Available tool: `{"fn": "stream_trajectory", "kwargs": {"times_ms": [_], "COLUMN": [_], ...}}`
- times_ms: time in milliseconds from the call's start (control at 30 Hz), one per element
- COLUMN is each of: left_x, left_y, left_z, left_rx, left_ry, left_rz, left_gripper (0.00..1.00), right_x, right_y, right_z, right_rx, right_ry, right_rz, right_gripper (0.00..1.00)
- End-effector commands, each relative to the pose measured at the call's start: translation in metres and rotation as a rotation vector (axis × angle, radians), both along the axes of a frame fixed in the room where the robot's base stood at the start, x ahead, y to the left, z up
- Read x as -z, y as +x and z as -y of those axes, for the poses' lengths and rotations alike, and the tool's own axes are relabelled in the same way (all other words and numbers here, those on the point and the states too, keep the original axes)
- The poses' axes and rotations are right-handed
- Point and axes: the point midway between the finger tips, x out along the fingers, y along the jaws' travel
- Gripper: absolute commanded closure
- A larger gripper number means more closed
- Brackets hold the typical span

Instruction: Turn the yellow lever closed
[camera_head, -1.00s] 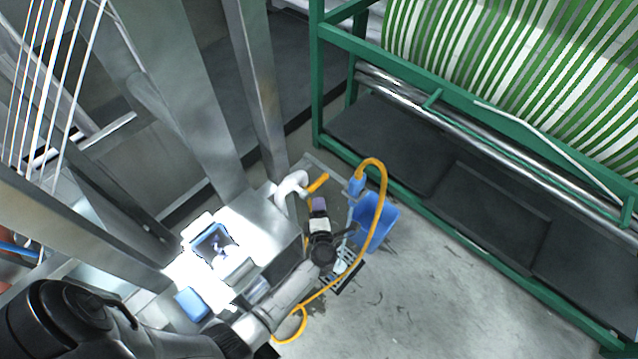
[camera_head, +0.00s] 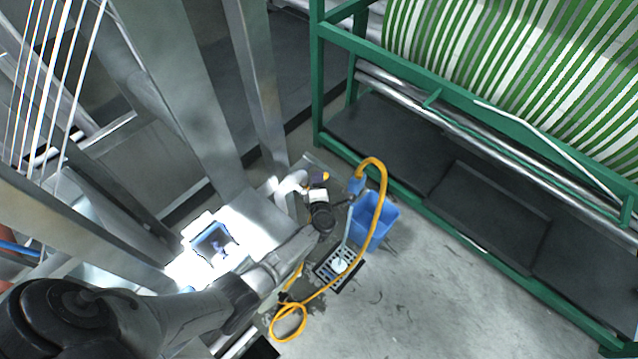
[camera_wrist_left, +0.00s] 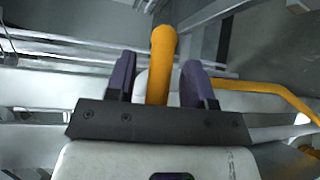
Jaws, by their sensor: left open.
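The yellow lever (camera_wrist_left: 162,62) stands between the two purple fingers of my left gripper (camera_wrist_left: 162,85) in the left wrist view. The fingers are open, with a gap to the lever on each side. In the head view, my left gripper (camera_head: 317,180) is at the white pipe (camera_head: 291,184), and only a small yellow part of the lever (camera_head: 326,176) shows beside the fingers. The rest of the lever is hidden there by the gripper. My right gripper is not in view.
A yellow hose (camera_head: 377,215) loops over a blue bucket (camera_head: 372,222) and down to the floor. A floor drain grate (camera_head: 340,263) lies near it.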

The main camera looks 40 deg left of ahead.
Motion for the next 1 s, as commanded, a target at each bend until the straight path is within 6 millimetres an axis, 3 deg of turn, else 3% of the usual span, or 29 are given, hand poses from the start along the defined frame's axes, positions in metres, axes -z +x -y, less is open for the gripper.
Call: {"fn": "stream_trajectory", "kwargs": {"times_ms": [67,567,1000], "left_x": [-0.0001,-0.0002,0.0017], "left_y": [0.0,-0.0002,0.0019], "left_z": [0.0,0.0003,0.0041], "left_rx": [0.0,0.0,0.007], "left_ry": [0.0,0.0,-0.001], "left_rz": [0.0,0.0,0.023], "left_gripper": [0.52,0.98,1.0], "right_x": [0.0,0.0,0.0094], "right_y": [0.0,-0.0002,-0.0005], "right_z": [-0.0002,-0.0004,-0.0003], "right_rx": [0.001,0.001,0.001], "right_ry": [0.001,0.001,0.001], "right_rz": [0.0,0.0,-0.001], "right_gripper": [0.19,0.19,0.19]}}
